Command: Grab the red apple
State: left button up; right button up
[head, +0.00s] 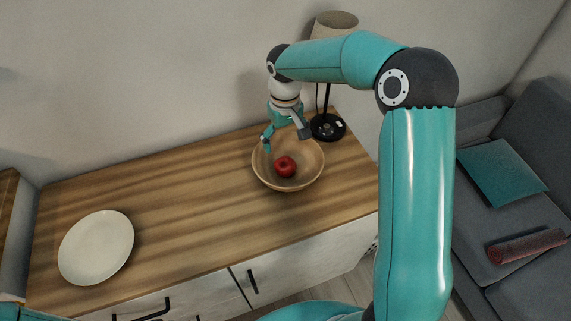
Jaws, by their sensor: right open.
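A red apple (285,166) lies inside a round wooden bowl (311,178) on the right part of the wooden cabinet top. My right gripper (285,143) hangs over the bowl with its fingers pointing down and spread apart. It is open and empty. Its fingertips are near the bowl's back rim, just above and behind the apple in the picture. I see no contact with the apple. My left gripper is not in view.
A white plate (96,247) sits at the cabinet top's left. A lamp (328,126) with a dark base stands behind the bowl. The wooden top (190,200) between plate and bowl is clear. A grey sofa with a teal cushion (502,172) is at right.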

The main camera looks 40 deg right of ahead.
aim_at(286, 161)
notch_tip(286, 161, down, 5)
jog(key=shift+r, duration=0.15)
jog(key=f, duration=0.1)
jog(key=f+p, duration=0.1)
jog(key=f, duration=0.1)
jog(key=f+p, duration=0.1)
jog(key=shift+s+a+f, duration=0.1)
jog(key=shift+s+f, duration=0.15)
jog(key=shift+s, duration=0.05)
jog(key=shift+f, duration=0.45)
jog(key=c, duration=1.3)
